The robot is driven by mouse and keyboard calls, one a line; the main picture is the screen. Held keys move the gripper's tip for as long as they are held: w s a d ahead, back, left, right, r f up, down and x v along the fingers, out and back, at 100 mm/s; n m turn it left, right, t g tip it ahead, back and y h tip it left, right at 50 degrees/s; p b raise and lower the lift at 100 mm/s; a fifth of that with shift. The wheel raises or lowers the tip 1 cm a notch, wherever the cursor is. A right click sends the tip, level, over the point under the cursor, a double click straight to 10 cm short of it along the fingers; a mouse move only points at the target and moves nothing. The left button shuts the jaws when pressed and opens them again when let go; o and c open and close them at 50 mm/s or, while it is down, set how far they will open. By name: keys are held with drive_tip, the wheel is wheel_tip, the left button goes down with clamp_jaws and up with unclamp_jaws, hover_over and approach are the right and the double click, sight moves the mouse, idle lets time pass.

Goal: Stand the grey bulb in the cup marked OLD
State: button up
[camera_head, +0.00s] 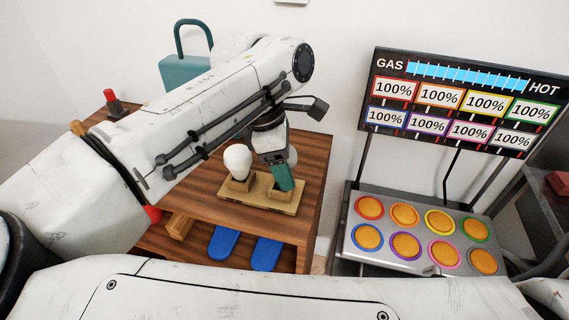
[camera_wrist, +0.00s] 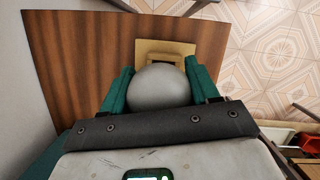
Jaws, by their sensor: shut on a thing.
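My gripper (camera_head: 282,178) has teal fingers and is shut on the grey bulb (camera_wrist: 160,88), whose round glass fills the space between the fingers in the wrist view. In the head view the fingers are over the right part of a pale wooden stand (camera_head: 247,203) and largely hide the bulb. The stand also shows beyond the bulb in the wrist view (camera_wrist: 206,49). A white bulb (camera_head: 237,157) stands upright in the stand's left cup (camera_head: 239,184). The right cup is mostly hidden by my fingers. No OLD marking can be read. I cannot tell whether the grey bulb touches a cup.
The stand is on a striped wooden table (camera_head: 312,170) with blue slippers (camera_head: 223,243) on a lower shelf. A teal padlock-shaped object (camera_head: 180,72) and a red-topped item (camera_head: 111,98) are at the back. A stove (camera_head: 386,254) with coloured burners and a gauge board (camera_head: 450,98) stands right.

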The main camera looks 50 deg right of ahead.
drive_tip(key=shift+f+b, duration=1.1)
drive_tip(key=shift+b, duration=0.2)
drive_tip(key=o, duration=1.1)
drive_tip(key=shift+o, duration=0.2)
drive_tip(key=p+v, duration=0.1)
drive_tip(key=v, duration=0.9)
drive_tip(key=shift+r+p, duration=0.4)
